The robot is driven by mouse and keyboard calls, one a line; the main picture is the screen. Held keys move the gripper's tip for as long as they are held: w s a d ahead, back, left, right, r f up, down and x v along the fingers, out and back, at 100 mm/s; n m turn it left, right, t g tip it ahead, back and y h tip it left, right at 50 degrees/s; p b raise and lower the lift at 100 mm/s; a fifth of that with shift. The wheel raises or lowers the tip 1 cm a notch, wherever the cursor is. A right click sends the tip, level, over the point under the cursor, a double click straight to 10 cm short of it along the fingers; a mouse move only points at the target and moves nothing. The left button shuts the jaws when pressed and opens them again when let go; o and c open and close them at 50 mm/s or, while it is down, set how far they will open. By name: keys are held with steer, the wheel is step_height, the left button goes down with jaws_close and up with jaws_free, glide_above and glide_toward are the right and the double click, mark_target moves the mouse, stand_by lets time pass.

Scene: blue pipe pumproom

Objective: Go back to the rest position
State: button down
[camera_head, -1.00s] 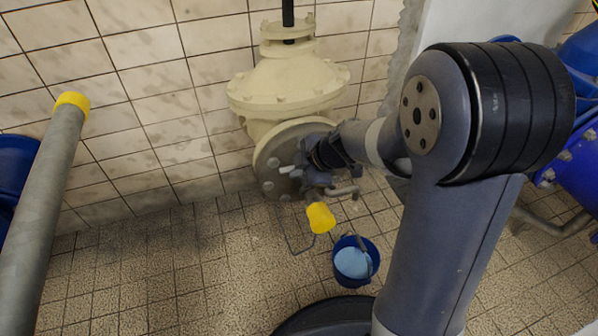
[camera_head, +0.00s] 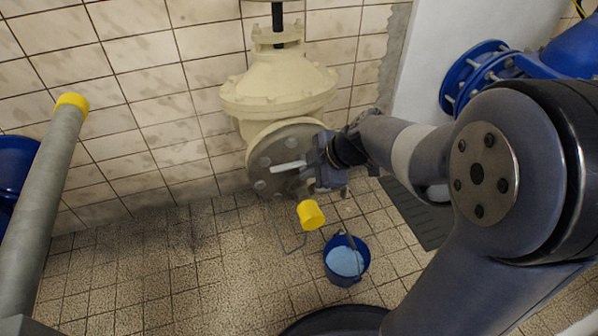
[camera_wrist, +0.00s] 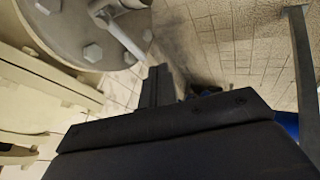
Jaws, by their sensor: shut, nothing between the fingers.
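My gripper (camera_head: 308,172) is in front of the round bolted flange of the cream valve (camera_head: 285,150) in the head view, with my arm reaching in from the right. A short pale grey lever (camera_head: 288,167) shows on the flange just left of the gripper. In the wrist view the dark fingers (camera_wrist: 157,85) are together with nothing seen between them. The lever (camera_wrist: 122,36) and flange (camera_wrist: 75,30) are beyond them at the upper left, apart from the fingers in that view. The exact gap is hard to judge.
A blue bucket (camera_head: 347,262) stands on the tiled floor below the gripper, close to a yellow cap (camera_head: 311,214). A grey pipe with a yellow end (camera_head: 50,190) rises at the left. Blue pipework (camera_head: 480,75) is at the upper right. The floor at left is clear.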

steer(key=shift+v, duration=1.1)
steer(key=shift+f, duration=0.1)
